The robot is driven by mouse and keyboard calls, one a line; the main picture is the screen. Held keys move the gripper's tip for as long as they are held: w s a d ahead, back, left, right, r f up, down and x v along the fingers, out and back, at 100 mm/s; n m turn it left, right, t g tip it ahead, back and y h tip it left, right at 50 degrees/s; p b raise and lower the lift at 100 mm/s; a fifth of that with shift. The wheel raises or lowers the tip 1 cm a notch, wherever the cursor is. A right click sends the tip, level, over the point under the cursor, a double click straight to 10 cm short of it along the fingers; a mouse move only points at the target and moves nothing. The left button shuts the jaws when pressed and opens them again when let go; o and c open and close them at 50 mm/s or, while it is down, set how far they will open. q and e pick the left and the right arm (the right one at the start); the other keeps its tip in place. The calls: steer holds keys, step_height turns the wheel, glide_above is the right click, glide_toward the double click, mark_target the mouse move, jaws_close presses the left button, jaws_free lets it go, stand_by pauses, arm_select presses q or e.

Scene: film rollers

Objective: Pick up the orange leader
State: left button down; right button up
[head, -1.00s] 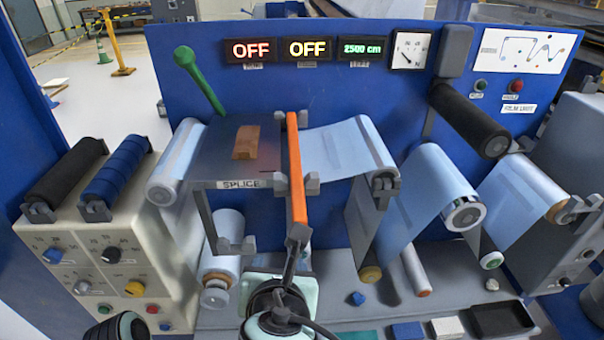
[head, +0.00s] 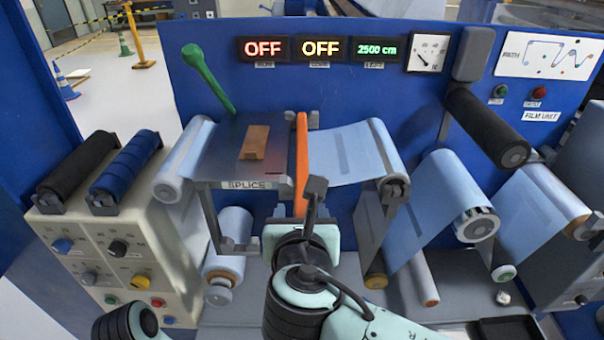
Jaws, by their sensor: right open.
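The orange leader (head: 302,150) is a narrow orange strip at the right edge of the splice plate (head: 210,150), running from the back towards me and hanging down in front. My right gripper (head: 315,190) is open, with its dark fingers at the strip's lower front part. It covers part of the strip's lower end, and I cannot tell whether it touches.
A brown block (head: 255,142) lies on the splice plate. A green-knobbed lever (head: 205,75) stands behind it. Pale film (head: 345,152) runs over rollers to the right. A black roller (head: 485,125) juts out at the right. A control box (head: 105,250) stands at the left.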

mark_target(302, 206)
steer(key=x, duration=0.4)
steer(key=shift+w, duration=0.25)
jaws_close()
arm_select(q)
steer(key=shift+w+r, duration=0.15)
steer(key=shift+r, duration=0.05)
